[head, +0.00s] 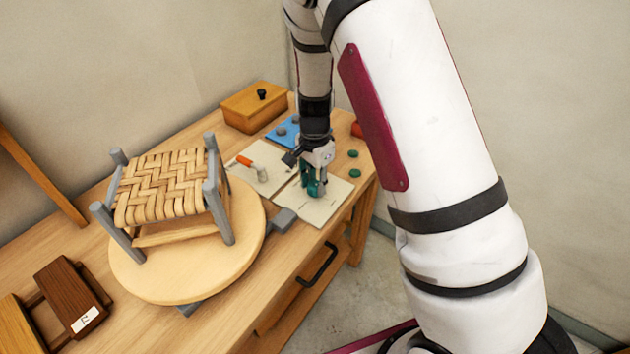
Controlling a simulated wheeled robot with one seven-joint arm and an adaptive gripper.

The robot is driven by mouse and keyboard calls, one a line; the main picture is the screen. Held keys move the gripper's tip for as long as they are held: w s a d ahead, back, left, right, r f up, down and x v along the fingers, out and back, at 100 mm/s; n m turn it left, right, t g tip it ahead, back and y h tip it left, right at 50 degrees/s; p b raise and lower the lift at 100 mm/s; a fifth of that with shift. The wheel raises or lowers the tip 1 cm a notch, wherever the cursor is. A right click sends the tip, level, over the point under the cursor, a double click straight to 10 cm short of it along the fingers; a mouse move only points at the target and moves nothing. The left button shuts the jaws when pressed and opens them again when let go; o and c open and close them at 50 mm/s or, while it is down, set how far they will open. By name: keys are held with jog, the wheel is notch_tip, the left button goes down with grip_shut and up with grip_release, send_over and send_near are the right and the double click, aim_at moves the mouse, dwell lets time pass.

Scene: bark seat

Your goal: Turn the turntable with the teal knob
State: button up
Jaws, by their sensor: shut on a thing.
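The turntable (185,278) is a round pale wooden disc on the bench. A small stool with a woven bark seat (160,186) and grey legs stands on it. A grey block (284,220) juts out at the disc's right edge. My gripper (313,187) points down to the right of the turntable, over a cream panel. It is shut on a teal piece (310,181), which I take to be the teal knob. The fingers and the teal piece overlap in the head view, so its shape and its link to the turntable are hard to make out.
An orange-handled tool (247,162) lies on another cream panel left of my gripper. A wooden box (254,106) with a black knob stands behind. Green discs (354,173) lie to the right.

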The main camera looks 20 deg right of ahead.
aim_at(315, 184)
jog(key=shift+m, duration=0.5)
jog(key=o, duration=1.1)
jog(key=shift+o, duration=0.2)
jog(key=shift+r, duration=0.1)
notch_tip(315, 184, up, 12)
